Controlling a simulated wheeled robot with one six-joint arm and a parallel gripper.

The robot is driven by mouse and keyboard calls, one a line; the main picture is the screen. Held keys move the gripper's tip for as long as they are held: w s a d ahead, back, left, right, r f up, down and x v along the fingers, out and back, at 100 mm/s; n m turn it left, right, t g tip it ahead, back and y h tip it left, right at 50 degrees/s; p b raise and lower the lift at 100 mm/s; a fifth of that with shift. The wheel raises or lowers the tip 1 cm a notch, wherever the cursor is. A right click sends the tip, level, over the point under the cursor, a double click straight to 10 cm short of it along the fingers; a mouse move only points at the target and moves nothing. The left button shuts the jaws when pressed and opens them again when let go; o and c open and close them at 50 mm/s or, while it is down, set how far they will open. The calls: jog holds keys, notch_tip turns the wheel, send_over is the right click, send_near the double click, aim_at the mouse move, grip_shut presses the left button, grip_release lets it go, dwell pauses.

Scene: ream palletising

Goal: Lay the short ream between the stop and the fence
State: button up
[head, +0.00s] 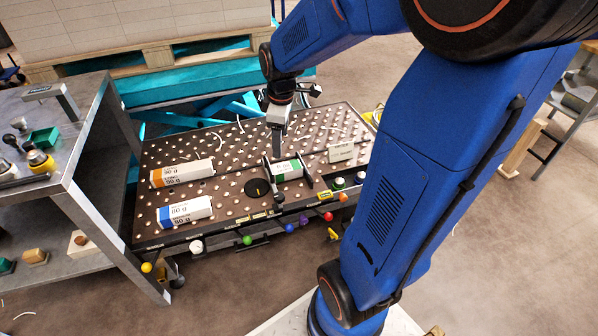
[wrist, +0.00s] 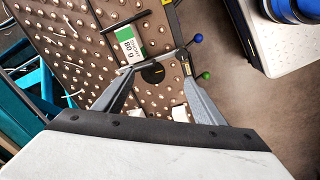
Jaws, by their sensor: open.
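The short ream, white with a green label (head: 288,170), lies flat on the studded table between two dark upright bars. The left bar (head: 268,172) and the right bar (head: 306,174) stand close to its ends; I cannot tell which is the stop and which the fence, or whether they touch it. The ream also shows in the wrist view (wrist: 130,46). My gripper (head: 277,150) is above the ream's back left side, pointing down. In the wrist view its two fingers (wrist: 156,68) are apart with nothing held between them.
An orange-labelled ream (head: 182,173) and a blue-labelled ream (head: 185,212) lie at the table's left. A black disc (head: 257,188) sits left of the short ream. A pale block (head: 341,152) lies to its right. Coloured knobs (head: 289,228) line the front edge.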

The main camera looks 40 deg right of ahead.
jog(key=s+a+r+m+t, duration=0.1)
jog(key=s+a+r+m, duration=0.1)
jog(key=s, duration=0.5)
jog(key=s+a+r+m+t, duration=0.1)
jog(key=s+a+r+m, duration=0.1)
jog(key=s, duration=0.4)
jog(key=s+a+r+m+t, duration=0.1)
jog(key=s+a+r+m, duration=0.2)
jog(key=s+m, duration=0.2)
jog(key=shift+s+a, duration=0.4)
jog(key=shift+s, duration=0.95)
